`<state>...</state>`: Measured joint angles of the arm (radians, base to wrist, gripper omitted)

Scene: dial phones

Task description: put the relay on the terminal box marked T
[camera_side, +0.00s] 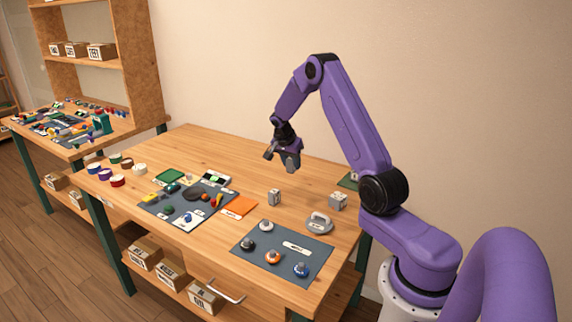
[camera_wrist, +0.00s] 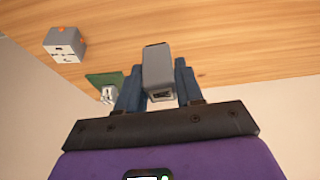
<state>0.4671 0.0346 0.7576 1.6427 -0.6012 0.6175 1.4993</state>
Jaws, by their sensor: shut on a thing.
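My gripper (camera_side: 283,161) is raised above the back of the table. In the wrist view its blue-grey fingers (camera_wrist: 158,90) are shut on a grey block (camera_wrist: 158,70), which I take to be the relay. It hangs clear of the table. Two small grey boxes stand on the table in the side view: one below my gripper (camera_side: 274,198), one further right (camera_side: 338,201). The wrist view shows a grey box (camera_wrist: 65,45) with a pale marked face and an orange spot at upper left. I cannot read a T on any box.
A green mat (camera_wrist: 100,78) bears a small pale object. A grey handled object (camera_side: 319,223) stands near the right-hand box. A dark mat (camera_side: 283,256) with several knobs lies at the front right, and another cluttered mat (camera_side: 190,205) lies left.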

